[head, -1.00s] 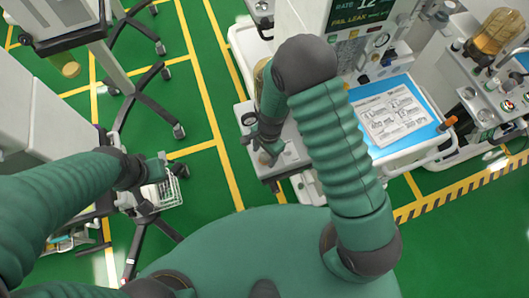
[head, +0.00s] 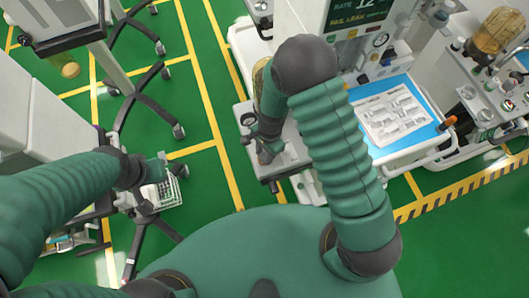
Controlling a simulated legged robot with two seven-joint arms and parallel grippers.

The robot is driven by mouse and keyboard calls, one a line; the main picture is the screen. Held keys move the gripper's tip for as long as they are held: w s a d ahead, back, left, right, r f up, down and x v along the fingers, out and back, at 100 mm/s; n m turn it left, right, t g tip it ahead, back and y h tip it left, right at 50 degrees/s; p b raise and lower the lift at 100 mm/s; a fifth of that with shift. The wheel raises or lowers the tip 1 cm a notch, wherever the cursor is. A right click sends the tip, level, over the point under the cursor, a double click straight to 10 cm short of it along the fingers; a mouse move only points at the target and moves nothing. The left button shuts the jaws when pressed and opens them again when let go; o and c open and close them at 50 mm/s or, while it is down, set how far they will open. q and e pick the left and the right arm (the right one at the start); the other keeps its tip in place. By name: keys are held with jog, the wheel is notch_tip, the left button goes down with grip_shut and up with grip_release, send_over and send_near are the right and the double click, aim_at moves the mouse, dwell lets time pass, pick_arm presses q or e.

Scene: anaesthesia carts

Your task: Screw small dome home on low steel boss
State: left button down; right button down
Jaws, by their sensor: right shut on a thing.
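My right gripper (head: 266,154) points down at the grey shelf (head: 292,158) on the front of the anaesthesia machine. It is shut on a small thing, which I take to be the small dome. The jaws and wrist hide most of it, and I cannot make out its shape. The low steel boss is not distinguishable; the gripper covers that spot. I cannot tell whether dome and boss touch. My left gripper (head: 160,171) is at the left, over a white wire basket (head: 172,192), away from the shelf. Its fingers are too small to read.
A round dark gauge (head: 248,119) stands on the shelf close to my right wrist. A blue-topped tray with a printed sheet (head: 398,114) is to the right. A wheeled stand (head: 150,100) is at the left. Green floor lies open between.

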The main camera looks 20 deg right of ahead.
jog(key=c, duration=1.3)
grip_release()
jog(key=shift+m, duration=0.5)
jog(key=shift+c, duration=0.2)
jog(key=o, duration=0.5)
jog(key=shift+a, duration=0.15)
jog(key=shift+r, duration=0.1)
notch_tip(320, 180, up, 16)
jog(key=d, duration=0.2)
jog(key=s+d+r+n+t+h+b, duration=0.1)
jog(key=s+d+n, duration=0.5)
jog(key=n, duration=0.7)
jog(key=shift+s+d+r+n+t, duration=0.35)
jog(key=shift+r+n+t, duration=0.1)
jog(key=shift+t, duration=0.65)
